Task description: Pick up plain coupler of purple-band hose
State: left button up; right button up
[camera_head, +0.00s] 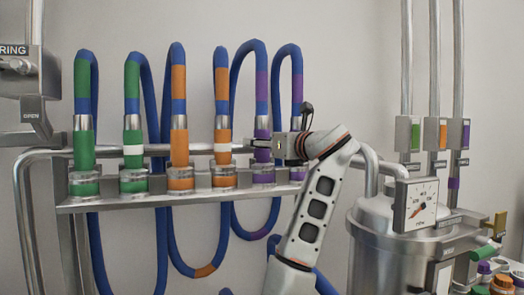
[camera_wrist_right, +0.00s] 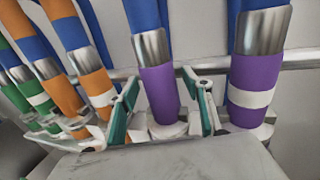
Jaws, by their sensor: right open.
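The plain purple coupler (camera_wrist_right: 160,92) has a metal collar and a blue hose above it. It stands upright on the rack, between the two green-lined fingers of my open right gripper (camera_wrist_right: 163,112), with gaps on both sides. In the head view the plain coupler (camera_head: 262,155) is partly covered by my right gripper (camera_head: 264,143), which reaches in from the right. A second purple coupler with a white band (camera_wrist_right: 252,95) stands just right of the right finger. It is mostly hidden in the head view. My left gripper is not in view.
Green and orange couplers (camera_head: 180,148) stand in the rack (camera_head: 205,193) to the left, with blue hoses looping above and below. A horizontal pipe runs behind them. At the right are a metal tank (camera_head: 375,215) and a gauge (camera_head: 416,205).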

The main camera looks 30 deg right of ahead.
grip_shut()
jog(key=shift+r, duration=0.2)
notch_tip(320, 180, up, 20)
dwell(0.6)
jog(key=shift+f, duration=0.2)
dwell(0.4)
